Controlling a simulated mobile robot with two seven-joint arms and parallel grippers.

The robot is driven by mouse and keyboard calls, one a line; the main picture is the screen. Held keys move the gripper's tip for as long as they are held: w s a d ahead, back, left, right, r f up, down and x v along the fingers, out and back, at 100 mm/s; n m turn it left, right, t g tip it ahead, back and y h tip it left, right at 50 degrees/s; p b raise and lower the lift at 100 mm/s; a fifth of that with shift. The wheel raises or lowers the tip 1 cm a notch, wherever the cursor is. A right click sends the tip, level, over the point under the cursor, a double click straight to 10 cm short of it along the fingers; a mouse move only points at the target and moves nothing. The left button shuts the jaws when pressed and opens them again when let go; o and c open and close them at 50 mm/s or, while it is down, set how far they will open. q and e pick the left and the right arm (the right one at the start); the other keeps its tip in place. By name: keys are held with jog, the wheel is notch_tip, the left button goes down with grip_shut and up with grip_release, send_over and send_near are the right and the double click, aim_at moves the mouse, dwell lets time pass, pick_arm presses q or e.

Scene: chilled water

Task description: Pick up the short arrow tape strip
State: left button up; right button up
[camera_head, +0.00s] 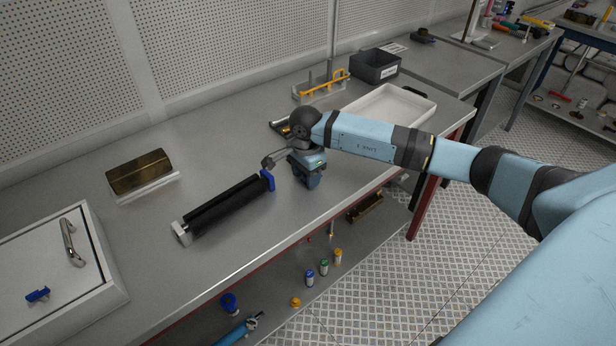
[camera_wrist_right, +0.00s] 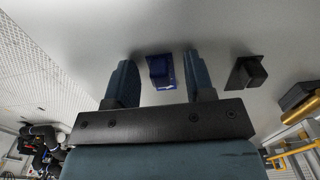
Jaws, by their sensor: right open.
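I cannot make out a strip with a readable arrow in either view. In the right wrist view a small blue piece (camera_wrist_right: 161,72) lies on the grey surface, seen between the two fingers of my right gripper (camera_wrist_right: 159,82). The fingers are apart, and no contact with the blue piece shows. The arm and wrist hide part of the bench there. My left gripper is out of view.
A black block (camera_wrist_right: 247,73) is right of the fingers in the wrist view. A white tray (camera_head: 425,103), a dark grey bin (camera_head: 375,67) and a yellow-handled rack (camera_head: 320,86) stand behind. A brown block (camera_head: 138,173) and a white cabinet (camera_head: 90,275) are left.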

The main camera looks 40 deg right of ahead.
jog(key=shift+c, duration=0.5)
grip_shut()
jog(key=shift+r, duration=0.1)
notch_tip(320, 180, up, 20)
